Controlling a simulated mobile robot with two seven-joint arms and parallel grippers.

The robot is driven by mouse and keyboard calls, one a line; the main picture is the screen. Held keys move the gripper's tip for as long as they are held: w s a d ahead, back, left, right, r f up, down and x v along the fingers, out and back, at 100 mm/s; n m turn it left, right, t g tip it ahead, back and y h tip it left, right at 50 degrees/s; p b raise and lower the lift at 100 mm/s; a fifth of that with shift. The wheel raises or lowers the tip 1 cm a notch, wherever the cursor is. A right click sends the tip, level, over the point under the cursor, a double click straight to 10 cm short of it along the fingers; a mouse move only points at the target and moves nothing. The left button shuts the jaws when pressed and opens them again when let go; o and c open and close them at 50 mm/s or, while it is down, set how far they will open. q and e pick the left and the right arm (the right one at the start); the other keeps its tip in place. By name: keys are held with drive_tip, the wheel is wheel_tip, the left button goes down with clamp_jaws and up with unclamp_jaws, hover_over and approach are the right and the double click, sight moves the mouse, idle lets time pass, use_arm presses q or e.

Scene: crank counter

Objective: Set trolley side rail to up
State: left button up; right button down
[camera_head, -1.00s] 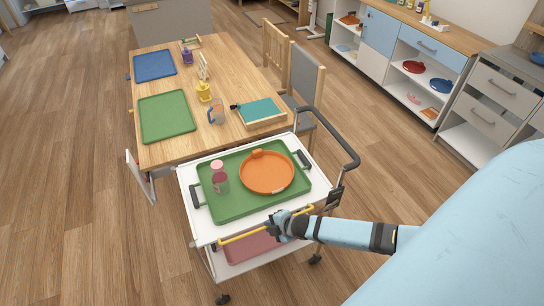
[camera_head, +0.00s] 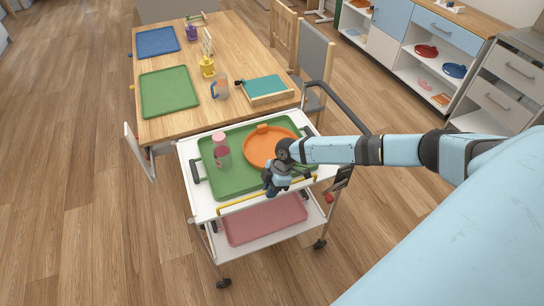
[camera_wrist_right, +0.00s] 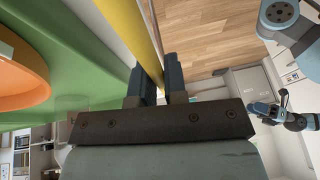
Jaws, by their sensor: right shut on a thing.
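The white trolley (camera_head: 200,208) stands at the near end of the table. Its yellow side rail (camera_head: 240,204) runs along the near long side, level with or slightly above the top deck's edge. My right gripper (camera_head: 272,191) is shut on the rail, right of its middle. In the right wrist view the yellow rail (camera_wrist_right: 146,40) passes between the two dark fingers of the right gripper (camera_wrist_right: 158,82). Part of the rail is hidden behind the gripper in the head view. My left gripper (camera_wrist_right: 270,110) seems to show small at the right of the wrist view, its jaws unclear.
A green tray (camera_head: 229,185) on the trolley's top carries an orange round dish (camera_head: 262,150) and a pink-topped jar (camera_head: 221,152). A pink tray (camera_head: 265,218) lies on the lower shelf. The wooden table (camera_head: 215,112) stands beyond. Floor at the left is clear.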

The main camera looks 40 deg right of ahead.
drive_tip(key=shift+w+f+g+b, duration=0.15)
drive_tip(key=shift+g+b, duration=0.25)
drive_tip(key=shift+g, duration=0.1)
use_arm(q)
drive_tip(key=shift+s+a+f, duration=0.1)
drive_tip(key=shift+a+f, duration=0.05)
drive_tip(key=shift+f, duration=0.65)
drive_tip(key=shift+f, duration=0.1)
use_arm(e)
drive_tip(key=c, duration=1.2)
unclamp_jaws()
drive_tip(key=shift+w+a, duration=0.1)
use_arm(q)
drive_tip(key=shift+a, duration=0.1)
